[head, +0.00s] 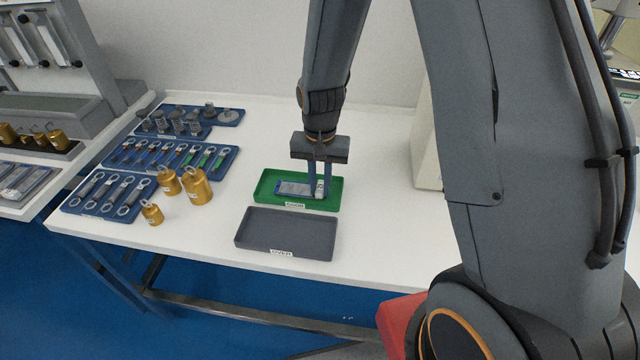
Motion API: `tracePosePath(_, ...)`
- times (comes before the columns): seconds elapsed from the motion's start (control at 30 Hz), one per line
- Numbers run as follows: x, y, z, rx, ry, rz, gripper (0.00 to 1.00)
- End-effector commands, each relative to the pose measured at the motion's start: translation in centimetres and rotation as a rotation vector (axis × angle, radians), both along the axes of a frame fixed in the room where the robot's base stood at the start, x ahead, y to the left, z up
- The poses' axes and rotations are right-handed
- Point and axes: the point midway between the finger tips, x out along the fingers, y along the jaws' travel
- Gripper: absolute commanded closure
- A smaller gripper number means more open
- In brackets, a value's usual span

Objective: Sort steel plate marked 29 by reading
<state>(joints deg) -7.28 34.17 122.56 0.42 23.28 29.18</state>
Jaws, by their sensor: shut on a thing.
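A flat grey and blue plate (292,188) lies low inside the green tray (333,203) on the white table. Its marking is too small to read. My gripper (320,193) points down over the right part of the green tray and is shut on the plate's right end. I cannot tell whether the plate touches the tray floor. A dark grey tray (285,232) stands in front of the green one and looks empty. Both trays have small white labels on their front edges; the wording is too small to read surely.
Blue trays with ring-ended tools (122,192), slim tools (170,152) and grey metal parts (178,122) stand at the left. Several brass weights (197,187) stand beside them. A pale machine housing (426,140) stands right of the green tray. The table's front right is bare.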

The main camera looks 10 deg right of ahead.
Motion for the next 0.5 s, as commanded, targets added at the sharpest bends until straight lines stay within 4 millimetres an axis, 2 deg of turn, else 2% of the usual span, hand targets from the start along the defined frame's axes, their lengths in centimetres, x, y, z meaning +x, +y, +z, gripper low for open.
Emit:
tracePosePath(0.47, 0.01, 0.01, -0.52, 0.000, 0.000, 0.000, 1.00)
tracePosePath(0.5, 0.02, 0.00, -0.49, 0.000, 0.000, 0.000, 0.76)
